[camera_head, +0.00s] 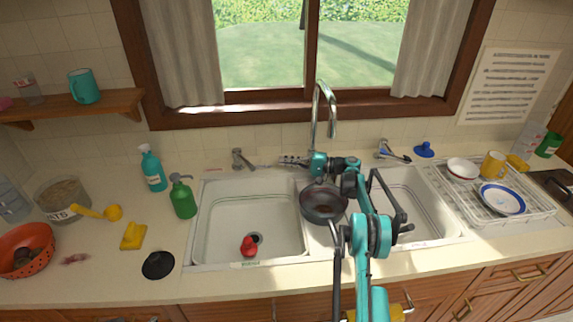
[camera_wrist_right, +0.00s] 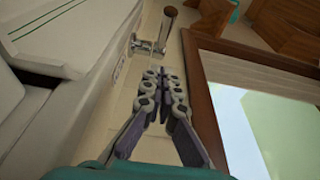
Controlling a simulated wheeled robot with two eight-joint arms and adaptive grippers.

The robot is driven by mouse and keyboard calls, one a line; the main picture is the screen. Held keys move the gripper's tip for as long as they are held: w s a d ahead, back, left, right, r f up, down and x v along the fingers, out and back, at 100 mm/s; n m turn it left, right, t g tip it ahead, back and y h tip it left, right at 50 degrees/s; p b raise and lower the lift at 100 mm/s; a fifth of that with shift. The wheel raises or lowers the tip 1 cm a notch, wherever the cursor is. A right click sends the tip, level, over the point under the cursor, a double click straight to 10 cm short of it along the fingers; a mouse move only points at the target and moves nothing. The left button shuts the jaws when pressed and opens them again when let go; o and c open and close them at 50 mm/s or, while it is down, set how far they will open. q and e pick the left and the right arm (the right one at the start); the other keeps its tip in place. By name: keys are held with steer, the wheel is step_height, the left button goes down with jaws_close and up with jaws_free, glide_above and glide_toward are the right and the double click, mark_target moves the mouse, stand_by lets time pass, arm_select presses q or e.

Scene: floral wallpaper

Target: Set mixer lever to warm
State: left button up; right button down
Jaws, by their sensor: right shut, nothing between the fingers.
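The chrome mixer (camera_head: 241,159) with its lever stands at the back edge of the sink, left of the tall curved spout (camera_head: 316,110). A second chrome mixer (camera_head: 388,151) with a dark-tipped lever stands to the right of the spout. My right gripper (camera_head: 284,160) points left towards the left mixer and is shut and empty. In the right wrist view, its fingertips (camera_wrist_right: 162,76) are together, a little short of the mixer lever (camera_wrist_right: 168,28); I see no contact. Small red marks near each mixer are too small to read. My left gripper is not in view.
A dark pan (camera_head: 323,204) sits on the sink's middle, below my right forearm. A red object (camera_head: 248,247) lies in the left basin. A green pump bottle (camera_head: 182,197) and a teal spray bottle (camera_head: 153,170) stand left of the sink. A dish rack (camera_head: 522,211) stands right.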

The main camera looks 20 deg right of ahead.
mark_target(244, 160)
steer(key=b+x, duration=0.1)
steer(key=x, duration=0.5)
steer(key=shift+f, duration=0.15)
steer(key=a, duration=0.1)
steer(key=a+b, duration=0.1)
steer(key=a, duration=0.1)
steer(key=shift+s+b, duration=0.3)
steer(key=shift+b, duration=0.05)
steer(key=shift+s+a, duration=0.1)
steer(key=shift+a, duration=0.45)
